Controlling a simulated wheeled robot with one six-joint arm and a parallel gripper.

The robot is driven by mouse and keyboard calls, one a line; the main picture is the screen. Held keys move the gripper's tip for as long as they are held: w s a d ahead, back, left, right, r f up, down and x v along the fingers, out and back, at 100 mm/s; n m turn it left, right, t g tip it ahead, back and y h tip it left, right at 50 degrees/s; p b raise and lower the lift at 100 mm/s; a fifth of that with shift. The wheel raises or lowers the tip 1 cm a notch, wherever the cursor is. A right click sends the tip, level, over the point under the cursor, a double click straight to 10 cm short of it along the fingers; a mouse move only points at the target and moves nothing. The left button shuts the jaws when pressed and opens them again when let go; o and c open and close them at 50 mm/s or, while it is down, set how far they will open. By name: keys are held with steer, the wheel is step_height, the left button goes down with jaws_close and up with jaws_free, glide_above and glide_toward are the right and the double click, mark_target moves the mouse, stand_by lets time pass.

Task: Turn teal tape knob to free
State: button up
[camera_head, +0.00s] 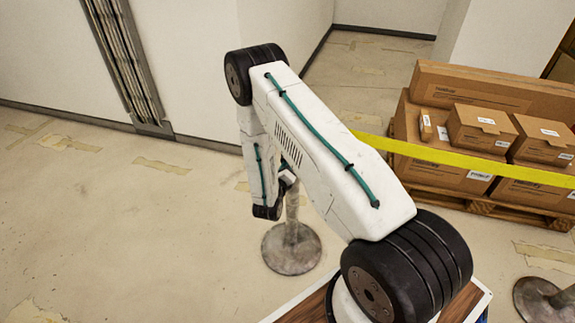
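No teal knob shows in the head view. The only teal there is the cable along my own white arm. A yellow tape (470,167) runs from behind my arm to the right edge of the picture. A metal post (292,212) on a round grey base (291,249) stands behind my arm. My forearm and wrist hide its top. My wrist is beside the upper part of the post. My gripper's fingers cannot be made out there, so its opening and any contact cannot be told.
Cardboard boxes (440,178) are stacked on a wooden pallet (507,210) at the right, behind the tape. A second round base (545,299) stands at the lower right. White walls (190,50) close off the back. The floor at the left is clear, with worn tape patches.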

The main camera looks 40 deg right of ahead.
steer(key=o, duration=0.6)
steer(key=shift+o, duration=0.2)
steer(key=shift+a, duration=0.1)
steer(key=v, duration=0.7)
steer(key=shift+s+a, duration=0.15)
steer(key=shift+a, duration=0.15)
